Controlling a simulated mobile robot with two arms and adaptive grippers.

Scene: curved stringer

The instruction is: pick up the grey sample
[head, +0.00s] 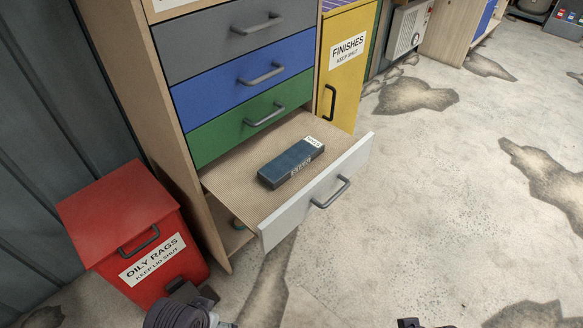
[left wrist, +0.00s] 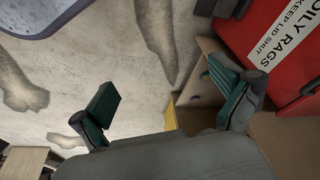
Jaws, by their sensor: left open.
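A dark blue-grey rectangular block (head: 290,163) with a white label on one end and small lettering on its side lies flat in the open white-fronted drawer (head: 235,196). It is the only sample-like thing I see. My left gripper (head: 192,291) is at the bottom of the head view, in front of the red bin and well short of the drawer. In the left wrist view my left gripper (left wrist: 168,92) has its green-padded fingers spread wide, with nothing between them. A small dark part at the bottom edge of the head view may be my right gripper (head: 411,322); its jaws cannot be made out.
A red oily-rags bin (head: 125,225) stands left of the drawer cabinet (head: 150,90). Grey, blue and green drawers above the open one are shut. A yellow finishes cupboard (head: 346,85) stands to the right. The stained concrete floor (head: 430,200) to the right is clear.

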